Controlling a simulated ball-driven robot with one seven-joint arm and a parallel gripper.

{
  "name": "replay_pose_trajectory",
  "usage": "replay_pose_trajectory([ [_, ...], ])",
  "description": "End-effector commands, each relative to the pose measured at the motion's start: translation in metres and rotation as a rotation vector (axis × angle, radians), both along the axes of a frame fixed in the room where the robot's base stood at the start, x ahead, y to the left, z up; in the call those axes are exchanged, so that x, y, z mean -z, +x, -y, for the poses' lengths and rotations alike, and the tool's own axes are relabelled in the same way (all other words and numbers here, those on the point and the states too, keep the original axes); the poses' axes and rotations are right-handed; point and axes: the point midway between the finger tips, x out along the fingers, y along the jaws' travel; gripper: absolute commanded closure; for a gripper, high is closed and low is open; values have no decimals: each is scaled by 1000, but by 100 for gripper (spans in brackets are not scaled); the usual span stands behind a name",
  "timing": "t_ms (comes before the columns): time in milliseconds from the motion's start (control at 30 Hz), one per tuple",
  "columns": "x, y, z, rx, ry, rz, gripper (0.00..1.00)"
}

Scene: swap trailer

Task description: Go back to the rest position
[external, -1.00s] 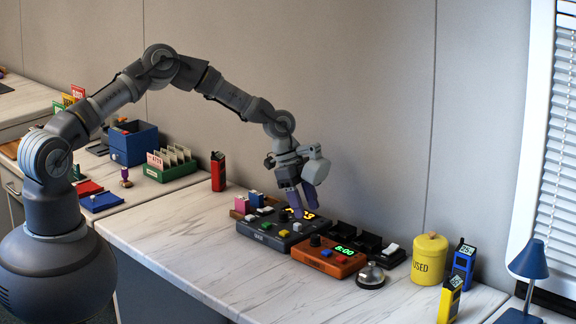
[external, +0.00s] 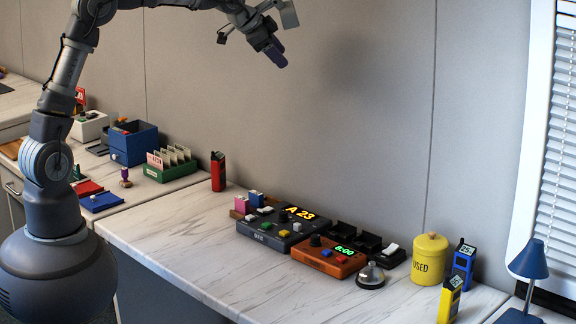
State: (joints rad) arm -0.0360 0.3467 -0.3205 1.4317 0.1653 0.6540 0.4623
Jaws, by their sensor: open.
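My gripper (external: 277,55) is raised high above the counter in front of the wall, near the top of the external view. Its purple-tipped fingers point down to the right. It holds nothing that I can see and is clear of everything on the counter. My arm rises from the base at the left, and its upper part runs out of the top of the picture.
Below stand a dark console (external: 262,236) reading "A 23", an orange console (external: 318,259) reading "8:00", a bell (external: 371,277) and a yellow can (external: 428,262). A red handheld device (external: 218,172) stands farther left. The counter's front (external: 190,245) is bare.

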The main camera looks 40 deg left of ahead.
Motion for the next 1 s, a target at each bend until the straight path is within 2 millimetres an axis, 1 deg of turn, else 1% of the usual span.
replay_pose_trajectory([
  [33,-46,-15,-14,-70,-36,71,47],
  [67,-70,-24,-23,-112,-63,108,47],
  [100,-102,-38,-35,-167,-103,158,47],
  [167,-149,-62,-53,-246,-170,236,47],
  [200,-177,-80,-65,-293,-218,284,47],
  [267,-213,-108,-81,-355,-291,350,47],
  [300,-235,-126,-91,-390,-338,391,47],
  [333,-248,-139,-97,-411,-371,417,47],
  [400,-274,-165,-110,-453,-440,469,47],
  [500,-297,-191,-123,-490,-510,518,47],
  [567,-303,-200,-128,-501,-535,534,47],
  [667,-298,-205,-130,-509,-551,543,47],
  [767,-274,-205,-130,-509,-551,543,47],
  [867,-240,-205,-130,-509,-550,542,47],
  [900,-226,-205,-130,-509,-550,542,47],
  [1000,-195,-205,-130,-508,-549,542,47],
])
